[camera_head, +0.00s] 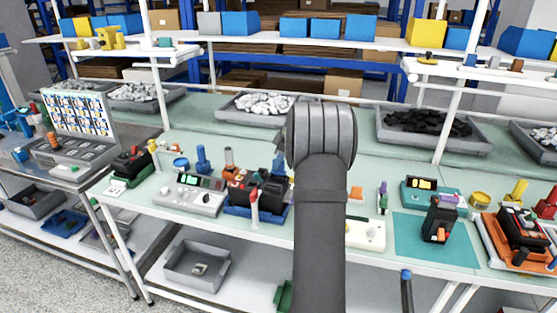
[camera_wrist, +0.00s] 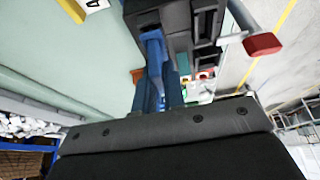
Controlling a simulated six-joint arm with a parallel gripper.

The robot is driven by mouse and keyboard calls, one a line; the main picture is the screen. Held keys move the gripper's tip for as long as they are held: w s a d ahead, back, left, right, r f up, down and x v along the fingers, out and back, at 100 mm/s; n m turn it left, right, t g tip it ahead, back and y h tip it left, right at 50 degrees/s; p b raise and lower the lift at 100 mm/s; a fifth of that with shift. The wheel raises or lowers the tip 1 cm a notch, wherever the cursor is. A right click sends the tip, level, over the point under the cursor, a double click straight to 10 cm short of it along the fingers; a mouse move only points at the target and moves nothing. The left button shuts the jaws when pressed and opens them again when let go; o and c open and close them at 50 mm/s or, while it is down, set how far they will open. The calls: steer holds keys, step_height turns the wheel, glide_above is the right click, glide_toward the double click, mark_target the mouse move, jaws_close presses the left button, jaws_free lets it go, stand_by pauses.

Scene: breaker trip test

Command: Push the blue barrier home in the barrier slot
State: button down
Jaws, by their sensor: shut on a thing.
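The blue barrier (camera_wrist: 152,48) shows in the wrist view as a narrow upright piece at the top middle. My gripper (camera_wrist: 157,82) is shut on it, with its fingers pointing up the picture. The barrier's far end lies against the black breaker housing (camera_wrist: 178,18); I cannot tell how deep it sits in the slot, which is hidden. In the head view the black and orange breaker (camera_head: 262,192) stands in a blue tray (camera_head: 240,212) left of my arm. My arm hides most of the gripper there, and I cannot make out the barrier.
A red-tipped lever (camera_wrist: 263,44) sticks out beside the housing, and it also shows in the head view (camera_head: 254,194). A grey meter box (camera_head: 188,201) stands left of the tray. Another black device (camera_head: 438,220) is on a teal mat (camera_head: 408,240) at right. Grey bins line the back.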

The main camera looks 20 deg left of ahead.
steer(key=shift+f, duration=0.55)
steer(key=c, duration=1.4)
jaws_free()
steer(key=shift+r, duration=0.1)
steer(key=v, duration=1.7)
steer(key=x, duration=1.7)
